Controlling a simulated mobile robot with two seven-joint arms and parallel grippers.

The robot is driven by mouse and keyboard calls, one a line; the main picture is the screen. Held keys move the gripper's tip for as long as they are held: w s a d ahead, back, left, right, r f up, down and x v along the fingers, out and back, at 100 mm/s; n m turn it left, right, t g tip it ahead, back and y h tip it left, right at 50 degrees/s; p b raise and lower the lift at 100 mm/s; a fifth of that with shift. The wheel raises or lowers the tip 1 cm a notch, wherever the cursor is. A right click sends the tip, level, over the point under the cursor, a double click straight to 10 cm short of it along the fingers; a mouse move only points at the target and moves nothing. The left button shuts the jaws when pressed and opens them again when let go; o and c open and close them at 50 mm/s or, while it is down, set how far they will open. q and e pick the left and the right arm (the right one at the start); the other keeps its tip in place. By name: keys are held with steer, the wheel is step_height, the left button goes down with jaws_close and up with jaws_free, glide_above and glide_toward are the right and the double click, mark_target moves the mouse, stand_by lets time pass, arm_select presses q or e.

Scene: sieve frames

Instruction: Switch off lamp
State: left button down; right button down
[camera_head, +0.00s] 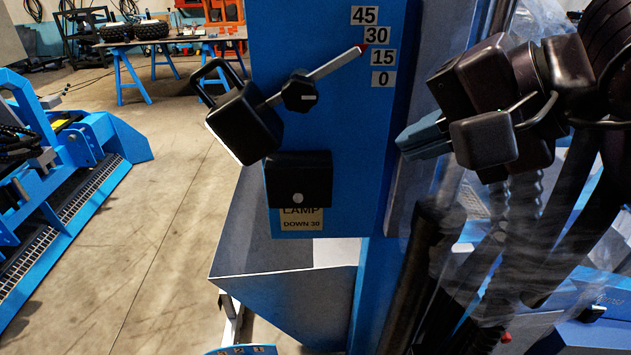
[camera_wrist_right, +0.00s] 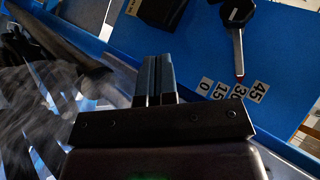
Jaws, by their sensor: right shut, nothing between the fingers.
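A black lamp head (camera_head: 243,122) with a wire handle hangs tilted at the left edge of a blue panel (camera_head: 330,130). A grey pointer (camera_head: 335,66) with a red tip runs from its black knob (camera_head: 299,91) toward the 30 mark; the knob also shows in the right wrist view (camera_wrist_right: 237,12). Below is a black box (camera_head: 298,165) with a pale round button (camera_head: 298,198), above a label (camera_head: 301,219) reading "LAMP DOWN 30". My right gripper (camera_head: 405,143) is shut and empty, right of the panel and apart from the box. Its fingers (camera_wrist_right: 158,75) show side by side. My left gripper is out of view.
The number labels (camera_head: 383,79) line the panel's upper right. A grey bin (camera_head: 285,258) sits below the panel. Dark hoses and a blurred translucent sheet (camera_head: 560,220) lie at right, near my arm. Open concrete floor (camera_head: 170,200) and blue machinery (camera_head: 60,180) are at left.

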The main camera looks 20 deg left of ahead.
glide_toward(302, 192)
steer(key=w+x, duration=0.1)
steer(key=x, duration=0.4)
steer(key=shift+s+a+f, duration=0.2)
steer(key=shift+s+a, duration=0.05)
steer(key=shift+s, duration=0.25)
steer(key=shift+a+f, duration=0.15)
